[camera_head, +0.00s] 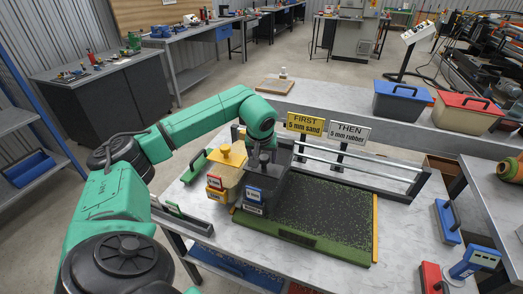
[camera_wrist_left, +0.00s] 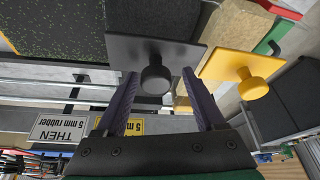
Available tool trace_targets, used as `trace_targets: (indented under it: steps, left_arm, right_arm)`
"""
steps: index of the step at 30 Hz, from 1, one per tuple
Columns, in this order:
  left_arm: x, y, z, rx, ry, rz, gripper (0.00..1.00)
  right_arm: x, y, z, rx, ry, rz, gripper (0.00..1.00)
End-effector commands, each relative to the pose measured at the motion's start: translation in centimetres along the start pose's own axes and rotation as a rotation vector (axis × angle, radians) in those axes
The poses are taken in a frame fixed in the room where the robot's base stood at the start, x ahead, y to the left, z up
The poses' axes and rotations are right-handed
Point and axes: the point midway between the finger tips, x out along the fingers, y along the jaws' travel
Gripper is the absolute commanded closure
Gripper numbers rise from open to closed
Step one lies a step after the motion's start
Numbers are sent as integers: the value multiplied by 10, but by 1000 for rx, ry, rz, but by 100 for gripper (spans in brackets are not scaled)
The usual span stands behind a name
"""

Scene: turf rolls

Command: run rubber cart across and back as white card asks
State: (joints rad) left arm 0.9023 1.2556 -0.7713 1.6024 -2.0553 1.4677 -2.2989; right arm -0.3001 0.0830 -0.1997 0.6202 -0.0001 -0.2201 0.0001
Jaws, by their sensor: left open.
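The black rubber cart (camera_head: 278,182) stands at the left end of the green-framed turf bed (camera_head: 310,255). The bed's surface is dark with green specks. The sand cart (camera_head: 228,177), with a yellow knob and sand-coloured fill, stands just left of the black cart. My left gripper (camera_head: 264,158) is over the black cart. In the left wrist view my open fingers (camera_wrist_left: 160,85) are on either side of the black knob (camera_wrist_left: 155,75), with gaps visible. The white card (camera_head: 350,134) reads "THEN 5 mm rubber"; the yellow card (camera_head: 305,123) reads "FIRST 5 mm sand".
Metal rails (camera_head: 350,160) run along the bed's far side. A yellow strip (camera_head: 375,228) edges its right end. A blue-handled tool (camera_head: 447,221) and a red block (camera_head: 431,277) lie to the right. Blue (camera_head: 400,103) and red-lidded (camera_head: 466,116) bins stand behind.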

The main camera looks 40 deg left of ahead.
Motion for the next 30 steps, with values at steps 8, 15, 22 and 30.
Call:
trace_targets:
  steps: [8, 15, 22, 30]
  left_arm:
    - [-72, 0, -1, -3, 9, 5, 29]
    - [-129, -2, -1, -2, 6, 3, 29]
    - [-139, -3, -1, -3, 4, 0, 29]
    - [-134, -6, 4, -161, -22, 20, 29]
  right_arm:
    - [13, -1, 1, 0, 1, -1, 11]
    - [14, -4, 0, 2, 1, -5, 11]
    - [14, -4, 0, 2, 1, -5, 11]
    - [21, -4, 2, 2, 0, -5, 11]
